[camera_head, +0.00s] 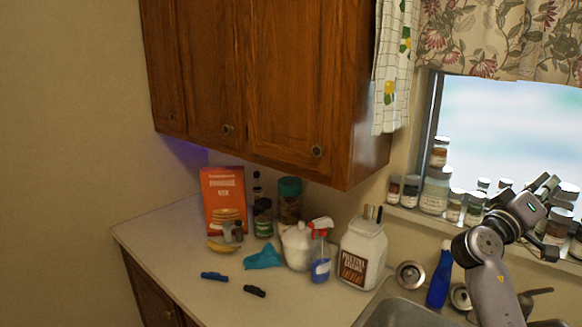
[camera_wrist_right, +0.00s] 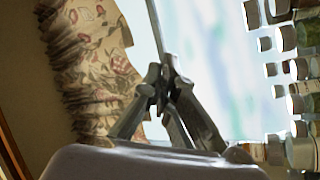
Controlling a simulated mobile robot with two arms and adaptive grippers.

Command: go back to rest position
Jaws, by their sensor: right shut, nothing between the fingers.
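My right gripper (camera_head: 545,187) is raised at the right of the head view, in front of the window and its sill of jars. It is shut and empty. In the right wrist view its fingertips (camera_wrist_right: 165,78) meet, with the window and the floral curtain behind them. My left gripper is not in the head view.
The counter (camera_head: 165,235) holds an orange-red box (camera_head: 224,190), a white jar (camera_head: 362,253), a blue spray bottle (camera_head: 320,266), a blue cloth (camera_head: 263,257) and small dark items. A blue bottle (camera_head: 439,280) stands by the sink (camera_head: 405,313). Jars (camera_head: 435,190) line the sill. Wooden cabinets (camera_head: 270,80) hang above.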

